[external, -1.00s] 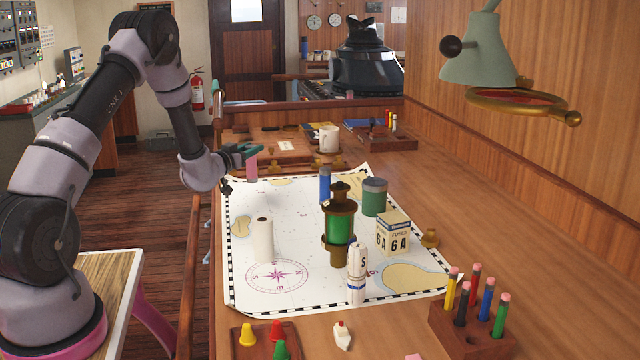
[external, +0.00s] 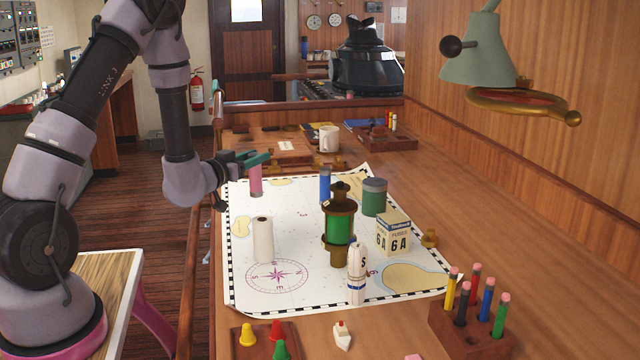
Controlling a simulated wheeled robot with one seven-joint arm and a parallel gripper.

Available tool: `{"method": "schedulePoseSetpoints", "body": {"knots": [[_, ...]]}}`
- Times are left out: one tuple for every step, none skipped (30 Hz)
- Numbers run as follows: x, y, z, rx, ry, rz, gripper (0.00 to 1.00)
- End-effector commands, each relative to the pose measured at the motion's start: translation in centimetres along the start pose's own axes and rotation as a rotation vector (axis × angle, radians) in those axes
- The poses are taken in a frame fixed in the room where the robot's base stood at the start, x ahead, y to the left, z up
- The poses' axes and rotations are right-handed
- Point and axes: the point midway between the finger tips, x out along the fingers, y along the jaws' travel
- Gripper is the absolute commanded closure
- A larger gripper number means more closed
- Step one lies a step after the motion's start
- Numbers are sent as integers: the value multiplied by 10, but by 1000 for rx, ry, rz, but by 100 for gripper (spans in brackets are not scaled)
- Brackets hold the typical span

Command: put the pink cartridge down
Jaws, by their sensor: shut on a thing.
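The pink cartridge (external: 256,182) is a small upright cylinder at the far left part of the chart. My gripper (external: 256,163) is shut on its upper end, with the teal fingers reaching in from the left. The cartridge hangs upright below the fingers. I cannot tell whether its lower end touches the chart (external: 285,215) or is just above it.
A white cylinder (external: 263,240) stands nearer on the chart. To the right are a blue cylinder (external: 325,185), a green lantern (external: 339,228), a green-grey tin (external: 374,197) and a fuse box (external: 393,235). Chart space between the cartridge and blue cylinder is clear.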

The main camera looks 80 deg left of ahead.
Motion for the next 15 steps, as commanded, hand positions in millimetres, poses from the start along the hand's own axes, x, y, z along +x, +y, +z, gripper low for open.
{"method": "schedulePoseSetpoints", "body": {"knots": [[-1, 0, 12, -2, -6, -1, 100], [-1, 0, 18, -2, -6, -1, 100], [0, 0, 25, -2, -5, -1, 100], [0, 0, 29, -2, -5, -1, 100], [0, -1, 33, -2, -4, -2, 100], [0, -1, 38, -1, -3, -2, 100], [0, -1, 41, -2, -3, -2, 100], [0, -1, 43, -1, -2, -1, 100], [0, -1, 45, -1, -2, -1, 100], [0, -1, 48, -1, -2, -1, 100], [0, -1, 51, -1, -2, -2, 100], [0, -1, 57, -1, -4, -2, 100], [0, -1, 62, -2, -4, -2, 100], [0, -1, 67, -2, -5, -2, 100], [0, -1, 73, -1, -4, -1, 100]]}}
